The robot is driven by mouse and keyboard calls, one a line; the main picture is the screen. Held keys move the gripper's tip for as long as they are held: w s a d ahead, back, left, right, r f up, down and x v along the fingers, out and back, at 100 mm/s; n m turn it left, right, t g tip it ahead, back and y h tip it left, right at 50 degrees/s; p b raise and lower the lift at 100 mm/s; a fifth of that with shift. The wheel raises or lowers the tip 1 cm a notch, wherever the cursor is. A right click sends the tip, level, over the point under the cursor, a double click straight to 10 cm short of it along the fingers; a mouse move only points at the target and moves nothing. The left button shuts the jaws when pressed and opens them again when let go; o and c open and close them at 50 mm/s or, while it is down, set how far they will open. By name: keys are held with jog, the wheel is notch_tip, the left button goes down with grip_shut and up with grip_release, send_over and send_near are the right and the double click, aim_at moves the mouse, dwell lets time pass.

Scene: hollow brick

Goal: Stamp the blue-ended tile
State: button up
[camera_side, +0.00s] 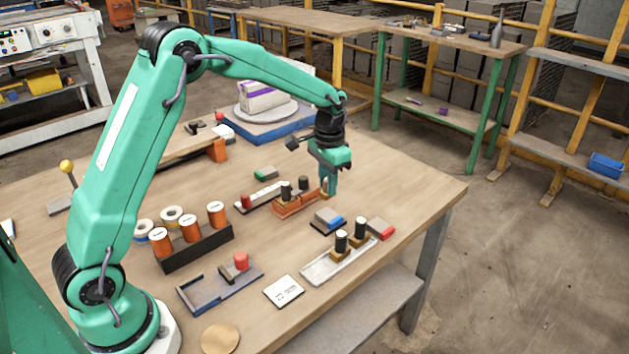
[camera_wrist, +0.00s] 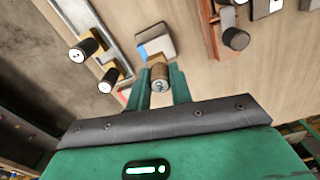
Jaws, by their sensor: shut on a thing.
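The blue-ended tile (camera_side: 328,217) is grey with a blue end and lies on a dark pad on the table. It also shows in the wrist view (camera_wrist: 157,45), just beyond the fingers. My gripper (camera_side: 326,192) is above the table, behind the tile in the side view. It is shut on a stamp (camera_wrist: 160,83) with a pale marked top and a brownish body. The stamp appears apart from the tile in the side view; its lower face is hidden.
A pale tray (camera_side: 318,268) with two black-knobbed stamps stands in front. A red-ended tile (camera_side: 381,229) lies to the right. An orange rack (camera_side: 297,205) with dark-knobbed stamps is close left of my gripper. A green-ended tile (camera_side: 265,173) lies farther back.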

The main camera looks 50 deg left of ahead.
aim_at(328, 198)
jog(key=shift+f, duration=2.25)
jog(key=shift+f, duration=0.6)
dwell(0.3)
jog(key=shift+r, duration=0.2)
jog(key=shift+r, duration=3.35)
